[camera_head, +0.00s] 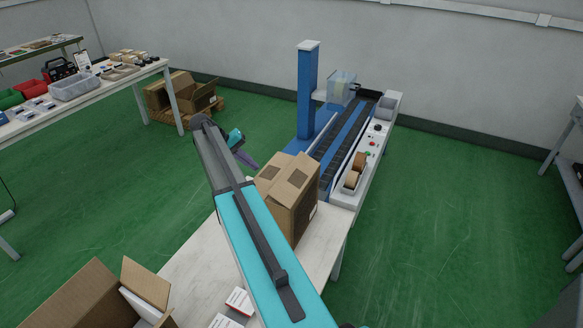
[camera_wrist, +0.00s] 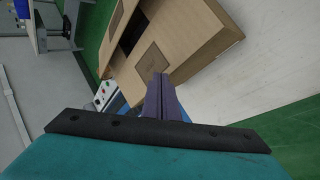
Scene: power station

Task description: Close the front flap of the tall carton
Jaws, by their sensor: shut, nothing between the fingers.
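The tall brown carton (camera_head: 305,212) stands upright on the white table, in the middle of the head view. Its top flaps (camera_head: 297,178) look lowered or nearly so; my arm hides part of its near left side. In the wrist view the carton (camera_wrist: 205,28) fills the upper middle, with a darker square on one panel and dark gaps between panels. I cannot tell exactly how far the front flap stands open. My gripper (camera_head: 252,165) is shut and empty, at the carton's upper left. In the wrist view its fingers (camera_wrist: 160,80) overlap the carton's edge; contact is unclear.
The white table (camera_head: 195,270) holds another open carton (camera_head: 85,297) at lower left and small white boxes (camera_head: 239,300). A blue conveyor machine (camera_head: 307,90) with tape rolls stands just behind the tall carton. A workbench (camera_head: 100,85) is at left. Green floor is clear at right.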

